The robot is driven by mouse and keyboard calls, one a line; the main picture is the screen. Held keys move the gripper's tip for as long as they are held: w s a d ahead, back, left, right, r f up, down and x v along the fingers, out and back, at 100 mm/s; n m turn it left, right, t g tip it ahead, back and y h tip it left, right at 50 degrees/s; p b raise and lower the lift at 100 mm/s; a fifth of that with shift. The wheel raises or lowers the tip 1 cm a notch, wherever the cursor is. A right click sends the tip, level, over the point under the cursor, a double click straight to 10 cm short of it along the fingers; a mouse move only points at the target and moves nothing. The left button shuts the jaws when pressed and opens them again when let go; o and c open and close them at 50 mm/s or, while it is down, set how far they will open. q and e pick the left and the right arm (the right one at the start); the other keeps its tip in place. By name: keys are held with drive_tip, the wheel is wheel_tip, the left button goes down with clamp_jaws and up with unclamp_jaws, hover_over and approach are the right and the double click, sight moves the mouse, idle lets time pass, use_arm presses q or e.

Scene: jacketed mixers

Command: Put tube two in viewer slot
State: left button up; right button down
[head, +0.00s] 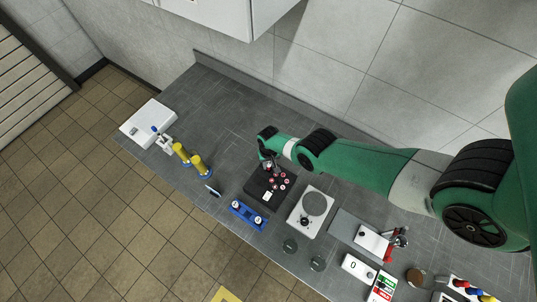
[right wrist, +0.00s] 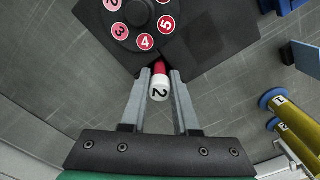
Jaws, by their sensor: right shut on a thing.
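Tube two is a small red tube with a white cap marked 2 (right wrist: 159,90). It sits between the two fingers of my right gripper (right wrist: 160,76), which is shut on it. The tube's red end points toward the edge of a black device (right wrist: 205,45) with a ring of numbered red discs; I cannot tell if they touch. In the head view my right gripper (head: 268,164) is over the back of that black device (head: 255,188). I cannot make out which part is the viewer slot. My left gripper is not in view.
A blue holder (head: 246,214) with two white tops stands in front of the black device. A white unit with a round plate (head: 315,203) is to its right. Two yellow cylinders on blue bases (head: 198,163) stand to the left.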

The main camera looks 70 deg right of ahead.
drive_tip(key=shift+f, duration=0.3)
drive_tip(key=c, duration=0.6)
unclamp_jaws()
drive_tip(key=shift+o, duration=0.4)
drive_tip(key=o, duration=0.4)
wheel_tip(320, 180, up, 6)
drive_tip(key=p, duration=0.5)
drive_tip(key=shift+r+p, duration=0.1)
drive_tip(key=shift+p, duration=0.3)
